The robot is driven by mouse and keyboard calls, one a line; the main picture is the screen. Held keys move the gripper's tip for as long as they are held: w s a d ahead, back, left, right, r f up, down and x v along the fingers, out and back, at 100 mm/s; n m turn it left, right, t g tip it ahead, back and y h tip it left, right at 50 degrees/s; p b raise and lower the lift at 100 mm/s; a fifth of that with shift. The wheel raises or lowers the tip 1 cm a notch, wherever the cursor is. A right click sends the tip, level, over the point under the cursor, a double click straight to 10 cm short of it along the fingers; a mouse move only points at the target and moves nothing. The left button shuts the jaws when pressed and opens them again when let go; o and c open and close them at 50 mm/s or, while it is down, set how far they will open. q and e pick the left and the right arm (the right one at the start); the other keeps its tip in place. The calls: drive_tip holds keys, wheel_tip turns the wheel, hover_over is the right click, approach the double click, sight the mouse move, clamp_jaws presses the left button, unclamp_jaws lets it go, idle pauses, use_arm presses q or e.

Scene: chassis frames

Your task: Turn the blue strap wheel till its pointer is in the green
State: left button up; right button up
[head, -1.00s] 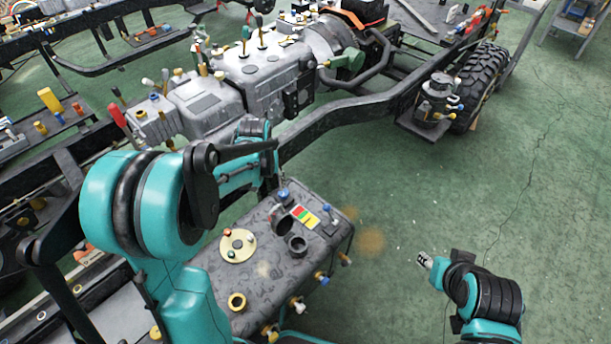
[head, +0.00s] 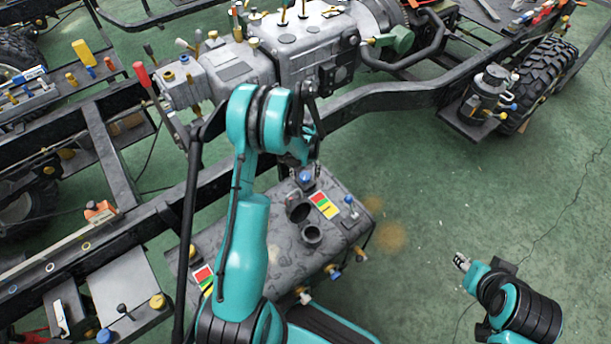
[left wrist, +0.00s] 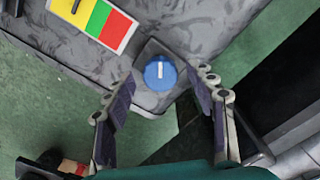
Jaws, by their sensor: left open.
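The blue wheel (head: 305,176) is on the far edge of the dark, dented tank (head: 345,262). In the left wrist view the wheel (left wrist: 160,72) is a round blue disc with a white bar across it, running near upright in the picture. A red, yellow and green card (head: 324,206) lies beside it; the card (left wrist: 97,19) is at the upper left in the wrist view, with a dark bar at its far end. My left gripper (left wrist: 162,92) is open, its fingers either side of the wheel in the picture, apparently not touching. My right gripper (head: 462,262) is away over the floor.
The tank top also bears a black round port (head: 311,235) and a small blue-topped lever (head: 350,205). The chassis rail (head: 400,95) with a grey gearbox (head: 225,70) lies behind. Green floor (head: 430,190) is free to the right.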

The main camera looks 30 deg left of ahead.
use_arm(q)
drive_tip(key=shift+f, duration=0.3)
drive_tip(key=c, duration=1.2)
drive_tip(key=shift+o, duration=0.2)
drive_tip(key=shift+m, duration=0.3)
drive_tip(key=shift+m+b, duration=0.5)
drive_tip(key=shift+m, duration=0.7)
drive_tip(key=shift+m+b, duration=0.35)
drive_tip(key=shift+m, duration=1.45)
